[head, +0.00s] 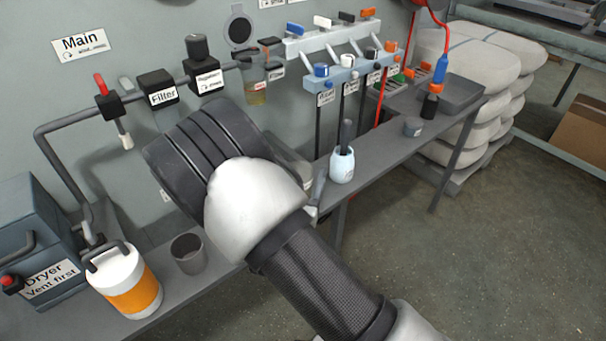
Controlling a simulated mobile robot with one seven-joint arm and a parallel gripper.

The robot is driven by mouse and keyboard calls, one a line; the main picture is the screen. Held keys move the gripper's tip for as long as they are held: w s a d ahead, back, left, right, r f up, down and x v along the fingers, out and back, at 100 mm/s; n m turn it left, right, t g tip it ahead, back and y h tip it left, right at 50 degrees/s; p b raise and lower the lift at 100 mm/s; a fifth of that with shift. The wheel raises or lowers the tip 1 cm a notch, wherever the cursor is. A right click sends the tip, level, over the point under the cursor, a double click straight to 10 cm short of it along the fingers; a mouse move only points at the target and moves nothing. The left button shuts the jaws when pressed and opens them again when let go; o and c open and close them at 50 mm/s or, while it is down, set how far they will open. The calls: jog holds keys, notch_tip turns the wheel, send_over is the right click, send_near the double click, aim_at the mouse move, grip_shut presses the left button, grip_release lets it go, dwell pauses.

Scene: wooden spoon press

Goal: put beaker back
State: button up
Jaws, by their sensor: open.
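A grey, open-topped cup (188,255), the nearest beaker-like thing in the head view, stands upright on the bench left of my arm. I cannot tell whether it is the task's beaker. A smaller grey round container (412,127) stands farther along the bench. A pale, partly see-through shape (298,172) shows just behind my arm, mostly hidden, and I cannot tell what it is. My arm crosses the middle of the view and hides part of the bench. My gripper is not visible.
A white and orange jug (126,280) and the blue-grey dryer (40,245) stand at the left. A pale blue pot (342,164) holds a dark-handled tool. Wall pipework carries a filter (158,88) and a clear vessel (256,93) with yellowish liquid. White sacks (470,60) are stacked at the right.

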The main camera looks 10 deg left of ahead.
jog(key=shift+s+r, duration=0.15)
jog(key=shift+s, duration=0.05)
jog(key=s, duration=0.4)
jog(key=s+p, duration=0.1)
jog(key=s, duration=0.2)
jog(key=s+a+p, duration=0.1)
jog(key=s, duration=0.3)
jog(key=shift+s, duration=0.3)
dwell(0.6)
